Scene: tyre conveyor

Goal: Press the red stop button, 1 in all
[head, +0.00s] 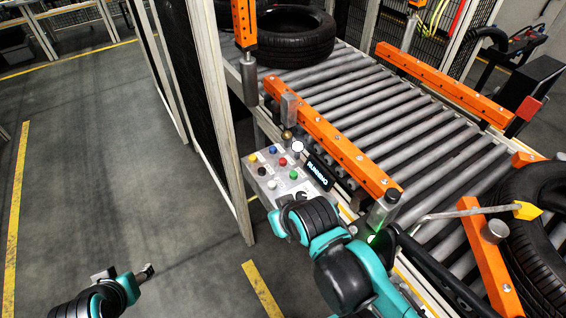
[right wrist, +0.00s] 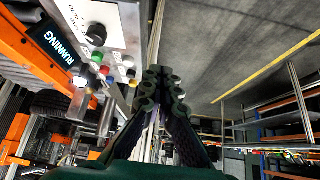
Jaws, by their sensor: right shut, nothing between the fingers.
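The red stop button (head: 283,161) sits on the top face of a grey control box (head: 258,186), among yellow, blue, green, black and white buttons. In the right wrist view the red button (right wrist: 104,70) is between the green and blue ones, left of the fingers. My right gripper (right wrist: 162,76) is shut and empty, apart from the button in that view. In the head view my right wrist is just below the box and its fingertips are hidden. My left gripper (head: 126,271) is open and empty at the lower left, far from the box.
A RUNNING display (head: 317,171) stands beside the box. The roller conveyor (head: 360,105) has orange rails (head: 335,140) and carries a tyre (head: 290,38) at the back and another tyre (head: 530,235) at right. A mesh fence post (head: 225,130) rises left of the box. The floor at left is clear.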

